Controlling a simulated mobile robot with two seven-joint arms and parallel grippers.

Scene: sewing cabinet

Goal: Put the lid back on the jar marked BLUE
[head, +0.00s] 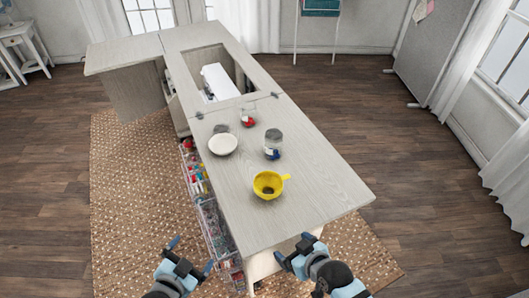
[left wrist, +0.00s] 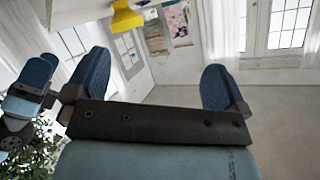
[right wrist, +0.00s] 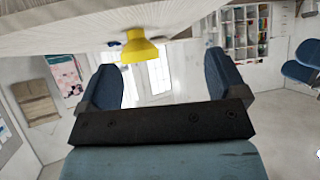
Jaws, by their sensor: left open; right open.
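A small clear jar with blue contents (head: 271,153) stands on the cabinet top in the head view. A grey round shape (head: 273,135) shows at its top; I cannot tell whether this is a lid or the jar's own upper part. Another clear jar with red contents (head: 248,121) stands further back. No marking is readable on either jar, and I cannot make out a separate loose lid. My left gripper (head: 190,254) is open and empty, off the cabinet's near left side. My right gripper (head: 294,247) is open and empty, just off the near edge.
A yellow funnel-like cup (head: 268,189) stands nearest me on the cabinet top (head: 315,185). A white dish (head: 223,144) lies left of the blue jar. A white sewing machine (head: 219,82) sits in the opening behind. Racks of supplies (head: 207,215) line the left side. The top's right side is clear.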

